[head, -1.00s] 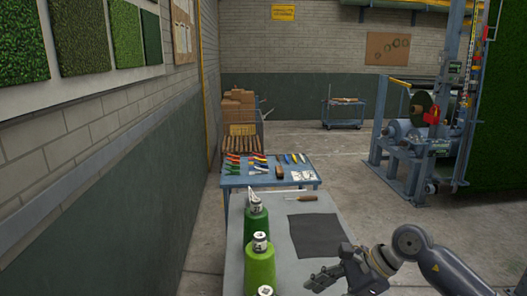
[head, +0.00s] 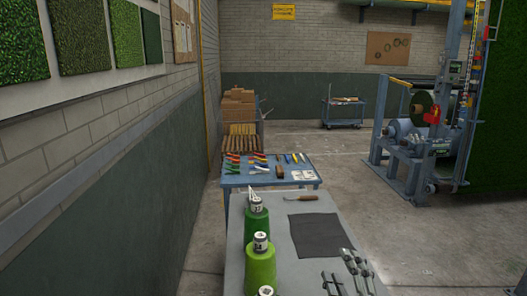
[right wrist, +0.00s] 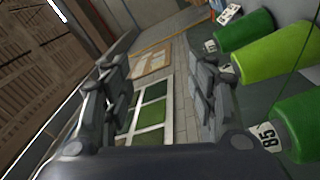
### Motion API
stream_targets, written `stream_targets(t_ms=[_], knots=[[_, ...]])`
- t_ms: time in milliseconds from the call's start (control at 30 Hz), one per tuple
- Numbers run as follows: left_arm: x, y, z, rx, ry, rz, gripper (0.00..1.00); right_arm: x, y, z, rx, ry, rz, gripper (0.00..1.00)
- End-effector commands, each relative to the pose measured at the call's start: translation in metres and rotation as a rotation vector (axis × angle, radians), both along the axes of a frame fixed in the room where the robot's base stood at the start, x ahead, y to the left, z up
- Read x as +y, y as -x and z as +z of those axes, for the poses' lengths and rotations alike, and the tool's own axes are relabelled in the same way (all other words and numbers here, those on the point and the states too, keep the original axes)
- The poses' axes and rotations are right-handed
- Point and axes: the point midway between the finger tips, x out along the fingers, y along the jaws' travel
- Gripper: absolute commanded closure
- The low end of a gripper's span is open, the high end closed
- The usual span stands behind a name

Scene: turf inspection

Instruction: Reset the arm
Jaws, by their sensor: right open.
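My right gripper (head: 343,270) is at the bottom of the head view, over the right side of the near grey table (head: 300,268). Its fingers are apart with nothing between them; they also show open and empty in the right wrist view (right wrist: 160,88). Most of the right arm is out of the head view. My left gripper is not in view.
Several green cones (head: 260,270) with numbered labels stand along the table's left side. A dark mat (head: 315,232) and a wooden-handled tool (head: 302,198) lie beyond the gripper. A blue table (head: 235,181) with tools stands behind.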

Motion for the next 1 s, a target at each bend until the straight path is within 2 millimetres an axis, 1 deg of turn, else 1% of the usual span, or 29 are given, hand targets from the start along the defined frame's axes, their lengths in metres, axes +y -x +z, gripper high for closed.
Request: stream_targets(t_ms=[33,67,100,167,200,267,300,367,400,500,567,600,667,700,733,800,867,967,1000], knots=[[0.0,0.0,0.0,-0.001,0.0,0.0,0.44,-0.013,0.011,-0.028,0.114,-0.1,-0.056,0.47],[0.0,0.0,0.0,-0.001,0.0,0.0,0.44,-0.021,0.018,-0.045,0.182,-0.157,-0.09,0.47],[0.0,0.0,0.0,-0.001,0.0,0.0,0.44,-0.03,0.029,-0.067,0.273,-0.232,-0.136,0.47],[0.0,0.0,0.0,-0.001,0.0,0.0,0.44,-0.041,0.05,-0.1,0.409,-0.337,-0.205,0.47],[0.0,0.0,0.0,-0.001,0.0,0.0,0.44,-0.046,0.067,-0.123,0.502,-0.403,-0.252,0.47],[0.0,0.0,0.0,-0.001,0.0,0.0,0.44,-0.05,0.094,-0.152,0.632,-0.493,-0.317,0.47],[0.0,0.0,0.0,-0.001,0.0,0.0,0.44,-0.051,0.113,-0.168,0.713,-0.545,-0.358,0.47],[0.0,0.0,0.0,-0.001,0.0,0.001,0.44,-0.052,0.141,-0.19,0.826,-0.613,-0.414,0.47],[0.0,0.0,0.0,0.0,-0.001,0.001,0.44,-0.051,0.159,-0.202,0.893,-0.651,-0.448,0.47],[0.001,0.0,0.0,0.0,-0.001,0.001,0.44,-0.047,0.201,-0.224,1.042,-0.728,-0.524,0.47],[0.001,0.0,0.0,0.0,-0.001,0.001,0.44,-0.043,0.225,-0.233,1.125,-0.766,-0.566,0.47],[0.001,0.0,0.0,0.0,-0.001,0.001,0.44,-0.041,0.241,-0.239,1.177,-0.789,-0.592,0.47],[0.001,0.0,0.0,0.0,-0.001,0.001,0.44,-0.037,0.265,-0.245,1.252,-0.819,-0.632,0.47],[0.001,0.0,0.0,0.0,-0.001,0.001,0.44,-0.034,0.28,-0.248,1.302,-0.838,-0.655,0.47],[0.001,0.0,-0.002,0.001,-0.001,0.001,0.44,-0.033,0.284,-0.255,1.322,-0.844,-0.666,0.47],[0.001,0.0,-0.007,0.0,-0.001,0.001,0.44,-0.033,0.276,-0.279,1.321,-0.835,-0.666,0.47],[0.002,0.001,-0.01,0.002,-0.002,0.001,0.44,-0.033,0.272,-0.296,1.324,-0.832,-0.667,0.47],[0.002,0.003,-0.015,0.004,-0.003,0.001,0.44,-0.032,0.268,-0.329,1.334,-0.827,-0.672,0.47],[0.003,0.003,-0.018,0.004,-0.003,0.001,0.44,-0.032,0.267,-0.343,1.339,-0.824,-0.674,0.47]])
